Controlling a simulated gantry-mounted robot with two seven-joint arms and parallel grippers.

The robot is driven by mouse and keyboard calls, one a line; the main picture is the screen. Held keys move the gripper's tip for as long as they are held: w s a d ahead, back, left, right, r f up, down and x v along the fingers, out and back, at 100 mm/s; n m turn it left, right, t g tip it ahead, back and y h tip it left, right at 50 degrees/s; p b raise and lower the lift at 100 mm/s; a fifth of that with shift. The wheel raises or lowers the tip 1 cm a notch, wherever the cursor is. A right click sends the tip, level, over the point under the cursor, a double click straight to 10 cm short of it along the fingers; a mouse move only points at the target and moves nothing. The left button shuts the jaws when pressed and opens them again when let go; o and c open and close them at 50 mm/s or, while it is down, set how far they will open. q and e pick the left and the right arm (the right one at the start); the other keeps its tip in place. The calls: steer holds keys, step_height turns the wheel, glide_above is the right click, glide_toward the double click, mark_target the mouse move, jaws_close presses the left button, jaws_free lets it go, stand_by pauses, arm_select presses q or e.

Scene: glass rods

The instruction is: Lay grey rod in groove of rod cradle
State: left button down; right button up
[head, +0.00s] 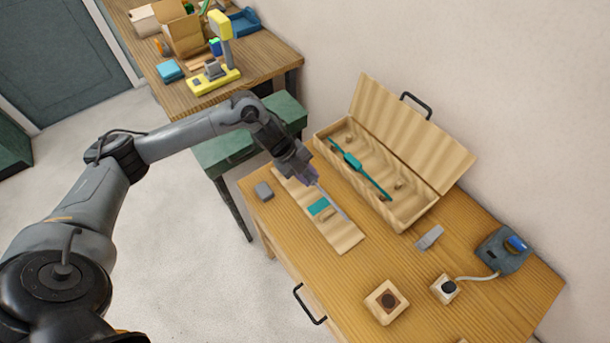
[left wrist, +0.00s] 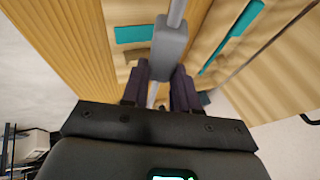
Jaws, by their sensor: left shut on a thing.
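My left gripper (head: 312,181) is shut on the grey rod (head: 334,203), holding it over a pale wooden board (head: 346,238). In the left wrist view, the rod (left wrist: 177,12) runs between the fingers and its thick grey sleeve (left wrist: 170,45) lies just beyond the fingertips. The board carries a teal patch (head: 319,206). Beside it is an open wooden case (head: 414,216) with a teal rod (head: 372,180) lying inside among small wooden supports. I cannot make out a groove or tell which wooden piece is the cradle. My right gripper is out of view.
The case's lid (head: 415,130) stands open at the back. Grey blocks (head: 263,191) (head: 430,237), a wooden block with a dark hole (head: 387,301) and a grey-blue device (head: 502,250) with a cable are on the table. The front right of the tabletop has free room.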

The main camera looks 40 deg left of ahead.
arm_select(q)
step_height(320, 180, down, 5)
steer(key=b, duration=0.4)
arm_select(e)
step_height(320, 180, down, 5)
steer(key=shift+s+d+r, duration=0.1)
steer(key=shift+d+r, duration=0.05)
arm_select(q)
steer(key=shift+d+f+b, duration=0.1)
steer(key=shift+f+b, duration=0.3)
steer(key=shift+f, duration=0.3)
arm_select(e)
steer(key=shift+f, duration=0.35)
arm_select(q)
steer(key=shift+r, duration=0.15)
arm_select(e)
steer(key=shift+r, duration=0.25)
arm_select(q)
steer(key=shift+r+p, duration=0.45)
steer(key=shift+p, duration=0.25)
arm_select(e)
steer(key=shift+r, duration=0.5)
